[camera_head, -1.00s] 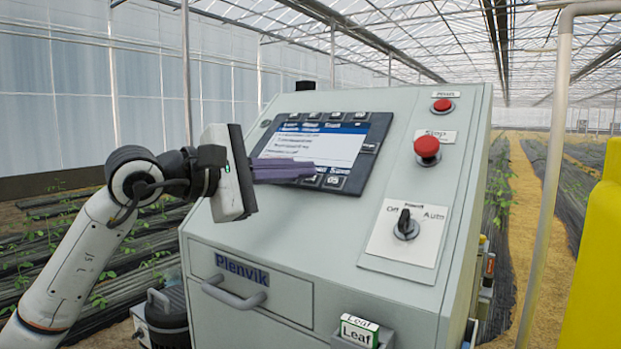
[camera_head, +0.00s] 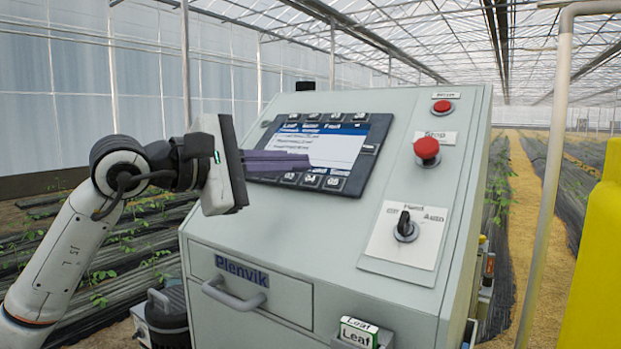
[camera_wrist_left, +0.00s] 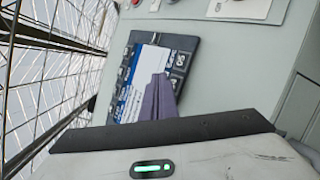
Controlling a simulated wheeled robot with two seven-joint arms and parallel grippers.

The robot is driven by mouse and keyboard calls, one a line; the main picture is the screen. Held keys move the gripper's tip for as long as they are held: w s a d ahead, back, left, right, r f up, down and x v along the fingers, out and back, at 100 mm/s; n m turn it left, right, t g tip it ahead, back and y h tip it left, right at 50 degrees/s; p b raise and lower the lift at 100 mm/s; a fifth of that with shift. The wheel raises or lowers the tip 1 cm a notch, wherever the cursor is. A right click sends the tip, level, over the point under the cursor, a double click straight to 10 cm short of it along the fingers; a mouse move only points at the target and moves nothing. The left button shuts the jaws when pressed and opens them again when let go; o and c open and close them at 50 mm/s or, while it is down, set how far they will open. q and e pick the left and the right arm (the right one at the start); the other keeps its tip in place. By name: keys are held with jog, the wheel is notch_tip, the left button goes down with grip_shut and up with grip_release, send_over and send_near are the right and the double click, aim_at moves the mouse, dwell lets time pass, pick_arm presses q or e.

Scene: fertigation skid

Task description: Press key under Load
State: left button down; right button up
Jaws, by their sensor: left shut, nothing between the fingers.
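The control panel's dark-framed display (camera_head: 345,148) is set in the sloping top of the grey cabinet, with keys above and below its lit screen. Lower keys (camera_head: 312,181) show beneath my fingers. Which key sits under Load cannot be read; my fingers cover part of the screen's lower left and any labels there. My left gripper (camera_head: 308,162) is shut and empty, its purple fingers pointing right across the display. In the left wrist view the shut fingers (camera_wrist_left: 160,92) overlap the display (camera_wrist_left: 140,72); contact cannot be told. My right gripper is not in view.
A red stop button (camera_head: 427,148), a smaller red button (camera_head: 442,106) and a black Hand/Auto selector (camera_head: 405,227) are right of the display. Below are a drawer handle (camera_head: 233,296) and a Leaf box (camera_head: 357,333). A pole and yellow object stand at right.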

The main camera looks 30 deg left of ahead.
pick_arm(q)
jog(key=s+r, duration=0.1)
jog(key=s+r+p, duration=0.1)
jog(key=s+r, duration=0.1)
jog(key=shift+a+r, duration=0.1)
jog(key=shift+a, duration=0.1)
jog(key=shift+w, duration=0.1)
dwell(0.6)
